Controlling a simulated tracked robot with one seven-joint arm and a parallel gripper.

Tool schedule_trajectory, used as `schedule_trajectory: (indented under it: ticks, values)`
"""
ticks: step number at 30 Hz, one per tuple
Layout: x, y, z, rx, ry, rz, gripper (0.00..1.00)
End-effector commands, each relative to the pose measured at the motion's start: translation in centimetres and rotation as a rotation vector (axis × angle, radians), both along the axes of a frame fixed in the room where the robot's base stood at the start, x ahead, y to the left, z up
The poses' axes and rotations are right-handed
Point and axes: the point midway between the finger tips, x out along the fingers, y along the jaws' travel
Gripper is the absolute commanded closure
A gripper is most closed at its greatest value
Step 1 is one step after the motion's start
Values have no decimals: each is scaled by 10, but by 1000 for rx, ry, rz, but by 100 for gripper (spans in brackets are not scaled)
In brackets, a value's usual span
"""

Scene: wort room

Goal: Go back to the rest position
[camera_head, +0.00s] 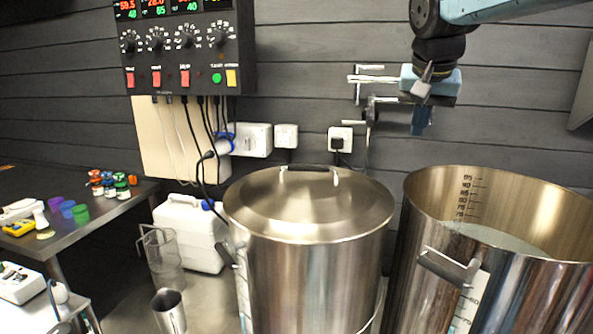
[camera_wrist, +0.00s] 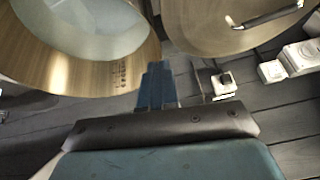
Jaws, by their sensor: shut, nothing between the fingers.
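My gripper (camera_head: 421,121) hangs from the arm at the upper right in the head view, in front of the grey plank wall and above the gap between the two steel kettles. Its blue fingers (camera_wrist: 156,85) are together and empty in the wrist view. The lidded kettle (camera_head: 310,270) stands below and to the left of it. The open kettle (camera_head: 500,215), with pale liquid inside, stands below and to the right. My gripper touches neither kettle in the head view.
A control panel (camera_head: 186,45) with knobs and switches hangs on the wall at the left. Sockets (camera_head: 340,139) sit behind the lidded kettle. A white canister (camera_head: 185,238) and a dark table (camera_head: 110,205) with small bottles stand at the left.

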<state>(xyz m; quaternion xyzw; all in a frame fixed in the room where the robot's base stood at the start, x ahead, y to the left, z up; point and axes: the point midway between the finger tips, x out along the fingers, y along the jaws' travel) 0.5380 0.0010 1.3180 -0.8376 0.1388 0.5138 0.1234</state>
Motion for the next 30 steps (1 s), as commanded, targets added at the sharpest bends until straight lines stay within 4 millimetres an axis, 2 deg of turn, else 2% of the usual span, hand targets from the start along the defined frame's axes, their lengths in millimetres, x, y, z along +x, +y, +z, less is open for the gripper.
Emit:
schedule_trajectory:
  ticks: [1, 6, 15, 21, 30]
  values:
    - [-15, -1, -10, -3, 0, 26, 100]
    - [-57, -1, -46, -20, -1, 134, 100]
    - [-122, 1, -113, -54, -14, 300, 100]
    - [-143, -2, -138, -68, -21, 357, 100]
    - [-147, -1, -143, -70, -21, 368, 100]
